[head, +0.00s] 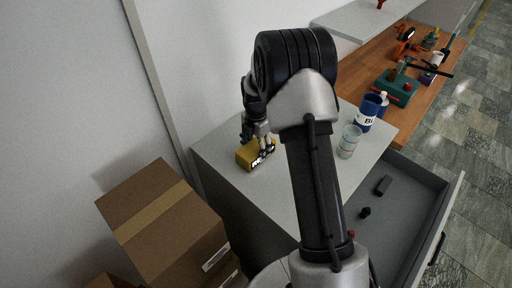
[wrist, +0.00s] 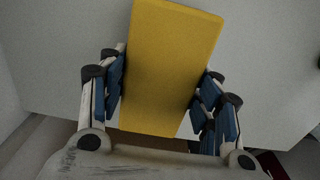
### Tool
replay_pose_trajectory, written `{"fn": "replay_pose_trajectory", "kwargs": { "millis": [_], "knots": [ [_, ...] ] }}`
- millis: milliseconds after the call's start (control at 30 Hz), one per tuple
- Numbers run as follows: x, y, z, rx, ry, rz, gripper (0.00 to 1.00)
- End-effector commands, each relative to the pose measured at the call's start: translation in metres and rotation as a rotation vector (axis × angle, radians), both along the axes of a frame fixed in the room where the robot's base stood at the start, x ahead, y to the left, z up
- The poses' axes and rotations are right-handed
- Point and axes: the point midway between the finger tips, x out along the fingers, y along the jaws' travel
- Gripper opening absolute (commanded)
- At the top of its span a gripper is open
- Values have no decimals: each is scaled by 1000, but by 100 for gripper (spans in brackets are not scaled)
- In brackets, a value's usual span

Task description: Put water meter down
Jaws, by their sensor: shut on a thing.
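The water meter is a yellow block with a black-and-white marked face (head: 250,155). In the head view it is at the left part of the grey cabinet top (head: 270,195), and I cannot tell whether it rests on it or hangs just above. My gripper (head: 262,147) points down and is shut on it. In the wrist view the yellow body (wrist: 168,65) lies between the blue finger pads of my gripper (wrist: 160,95), slightly tilted. The marked face does not show there.
A blue-and-white can (head: 369,110) and a pale jar (head: 349,142) stand at the cabinet's right. An open drawer (head: 405,200) holds small dark items. Cardboard boxes (head: 165,220) stand at the left. A wooden bench (head: 430,75) with tools is behind. The cabinet top's middle looks free.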

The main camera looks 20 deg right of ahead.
Motion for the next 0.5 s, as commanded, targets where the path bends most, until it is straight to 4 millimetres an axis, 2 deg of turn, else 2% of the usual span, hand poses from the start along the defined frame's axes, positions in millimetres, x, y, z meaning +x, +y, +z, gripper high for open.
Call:
{"fn": "replay_pose_trajectory", "kwargs": {
  "millis": [200, 233, 500],
  "knots": [
    [0, 0, -3, 0, -1, 0, 25],
    [0, 0, -3, 0, 0, 0, 59],
    [0, 0, -2, 0, 0, 0, 77]
  ]
}}
